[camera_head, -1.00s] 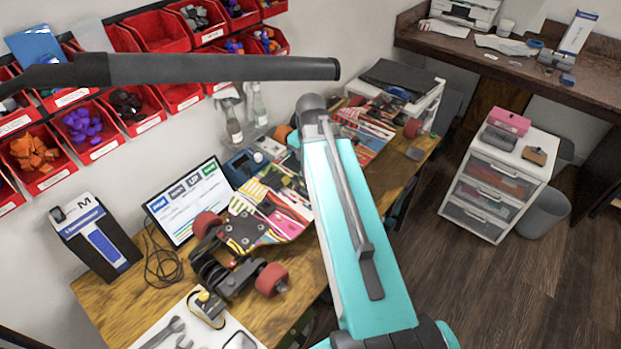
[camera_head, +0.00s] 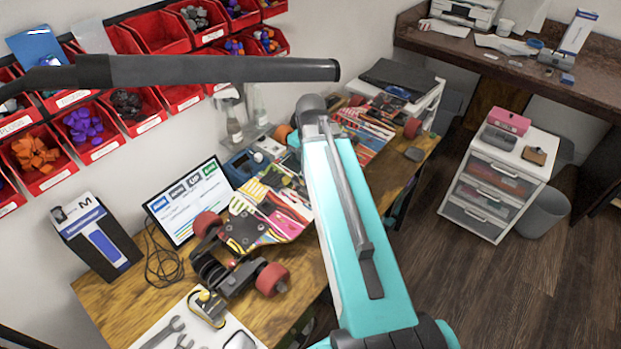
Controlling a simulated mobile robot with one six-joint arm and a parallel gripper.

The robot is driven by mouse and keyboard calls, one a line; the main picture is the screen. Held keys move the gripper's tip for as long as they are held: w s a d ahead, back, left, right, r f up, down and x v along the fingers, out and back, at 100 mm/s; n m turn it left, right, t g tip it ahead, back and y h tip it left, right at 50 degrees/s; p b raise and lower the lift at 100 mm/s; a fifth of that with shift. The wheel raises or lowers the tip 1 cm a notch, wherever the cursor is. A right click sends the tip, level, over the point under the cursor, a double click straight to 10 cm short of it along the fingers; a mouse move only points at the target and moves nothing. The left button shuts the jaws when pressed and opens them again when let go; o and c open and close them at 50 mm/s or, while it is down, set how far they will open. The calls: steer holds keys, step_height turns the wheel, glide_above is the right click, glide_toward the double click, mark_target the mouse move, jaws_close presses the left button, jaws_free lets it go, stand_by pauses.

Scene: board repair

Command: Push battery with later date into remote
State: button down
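I cannot make out any battery in this view. No remote can be told for certain; a small dark object (camera_head: 413,154) lies at the right end of the workbench, too small to identify. My turquoise arm reaches up through the middle of the picture over the bench and hides part of it. My gripper is not visible.
The wooden workbench (camera_head: 110,308) holds skateboards (camera_head: 262,222), a monitor (camera_head: 190,200), a box (camera_head: 98,238) and tools. Red bins (camera_head: 92,130) hang on the wall. A white drawer unit (camera_head: 497,187) and a dark counter (camera_head: 500,62) stand at right. Bare floor lies between.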

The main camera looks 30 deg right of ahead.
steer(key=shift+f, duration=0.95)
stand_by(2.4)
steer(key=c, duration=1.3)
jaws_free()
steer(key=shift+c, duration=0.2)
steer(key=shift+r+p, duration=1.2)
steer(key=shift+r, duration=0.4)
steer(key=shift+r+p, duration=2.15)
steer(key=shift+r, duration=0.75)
